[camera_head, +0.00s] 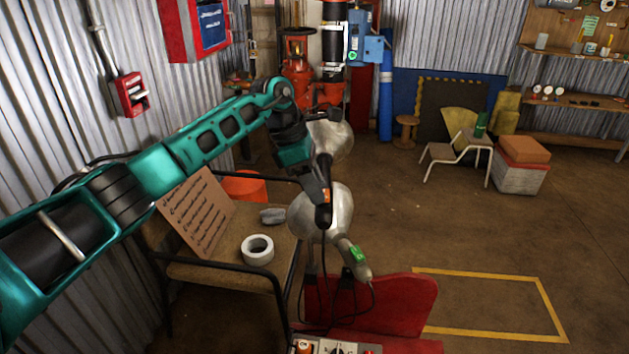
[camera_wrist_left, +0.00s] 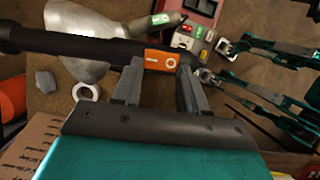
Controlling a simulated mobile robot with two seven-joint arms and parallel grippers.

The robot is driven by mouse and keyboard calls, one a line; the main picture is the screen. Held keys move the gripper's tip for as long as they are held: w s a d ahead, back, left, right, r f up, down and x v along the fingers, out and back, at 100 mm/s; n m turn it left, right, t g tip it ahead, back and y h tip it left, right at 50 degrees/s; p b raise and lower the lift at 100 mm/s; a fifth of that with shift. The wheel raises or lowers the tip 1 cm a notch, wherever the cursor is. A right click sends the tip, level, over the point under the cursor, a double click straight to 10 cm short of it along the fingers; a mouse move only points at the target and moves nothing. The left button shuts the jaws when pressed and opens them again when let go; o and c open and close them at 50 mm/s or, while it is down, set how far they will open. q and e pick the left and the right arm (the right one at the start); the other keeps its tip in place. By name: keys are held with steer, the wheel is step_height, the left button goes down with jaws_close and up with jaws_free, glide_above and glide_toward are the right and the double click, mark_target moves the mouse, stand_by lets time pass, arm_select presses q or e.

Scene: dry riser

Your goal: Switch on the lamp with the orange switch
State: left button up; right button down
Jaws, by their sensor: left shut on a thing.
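My left gripper (camera_head: 324,202) is shut on the black handle of a lamp. In the left wrist view, the gripper (camera_wrist_left: 159,68) has one finger on each side of the orange switch (camera_wrist_left: 160,60), which bears a pale ring mark. The black handle (camera_wrist_left: 85,46) runs off to the left there. In the head view the orange switch (camera_head: 326,195) is small beside the fingers. A second lamp with a metallic shade (camera_head: 320,215) and a green switch (camera_head: 358,254) is just below. I see no light from either. My right gripper (camera_wrist_left: 217,62) shows open and empty in the left wrist view.
A red box with buttons (camera_wrist_left: 198,35) is near the lamps. An orange bucket (camera_head: 243,187) stands behind.

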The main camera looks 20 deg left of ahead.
arm_select(q)
steer(key=o, duration=1)
steer(key=shift+o, duration=0.3)
arm_select(e)
steer(key=shift+a+r, duration=0.1)
steer(key=shift+a, duration=0.1)
steer(key=shift+w, duration=0.1)
arm_select(q)
steer(key=p+v, duration=0.1)
steer(key=v, duration=1.2)
arm_select(e)
steer(key=shift+s+d, duration=0.35)
steer(key=shift+d, duration=0.05)
arm_select(q)
steer(key=shift+d, duration=0.1)
arm_select(e)
steer(key=shift+w+a+r, duration=0.1)
steer(key=shift+w+r, duration=0.1)
